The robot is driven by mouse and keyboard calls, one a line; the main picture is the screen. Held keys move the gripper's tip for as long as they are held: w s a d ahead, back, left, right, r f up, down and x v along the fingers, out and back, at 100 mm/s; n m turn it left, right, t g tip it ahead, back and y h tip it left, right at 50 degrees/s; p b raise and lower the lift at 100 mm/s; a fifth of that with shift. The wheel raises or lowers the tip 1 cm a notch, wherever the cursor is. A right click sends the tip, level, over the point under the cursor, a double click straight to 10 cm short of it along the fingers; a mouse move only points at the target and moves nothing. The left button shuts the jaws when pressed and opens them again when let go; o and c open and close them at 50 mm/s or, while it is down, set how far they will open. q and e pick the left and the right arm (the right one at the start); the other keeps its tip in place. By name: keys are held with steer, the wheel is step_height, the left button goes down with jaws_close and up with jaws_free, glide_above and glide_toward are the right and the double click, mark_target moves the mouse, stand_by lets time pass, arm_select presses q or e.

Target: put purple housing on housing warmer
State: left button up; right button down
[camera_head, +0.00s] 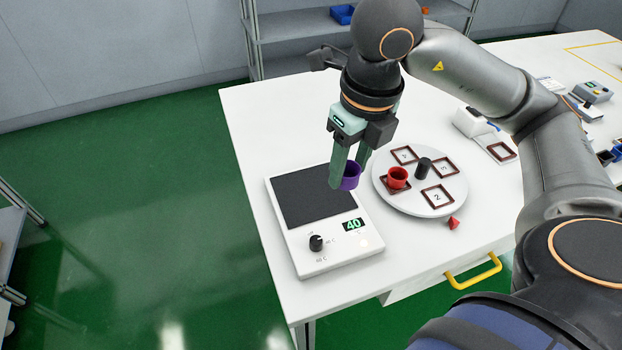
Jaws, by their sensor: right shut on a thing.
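The purple housing (351,178) is a small round cup. My right gripper (347,178) is shut on it, fingers pointing down. The gripper holds it near the right edge of the housing warmer's dark plate; I cannot tell exactly how high it is. The housing warmer (308,255) is a white box with a dark square plate, a black knob and a green display reading 40. It stands at the table's front left corner. My left gripper is not in view.
A round white turntable (413,208) with numbered square frames and a black centre knob stands right of the warmer. A red housing (397,178) sits in one frame. A small red piece (454,223) lies beside it. A yellow handle (473,271) is on the drawer.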

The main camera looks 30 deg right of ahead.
glide_above(311, 191)
steer(key=s, duration=0.1)
step_height(311, 191, down, 6)
steer(key=shift+s+f, duration=0.15)
steer(key=shift+f, duration=0.35)
steer(key=shift+w+f, duration=0.2)
steer(key=shift+f, duration=0.7)
steer(key=shift+w+f, duration=0.2)
steer(key=shift+f, duration=0.7)
steer(key=shift+f, duration=0.25)
steer(key=shift+c, duration=1.8)
jaws_free()
steer(key=shift+r, duration=0.1)
steer(key=shift+r, duration=0.1)
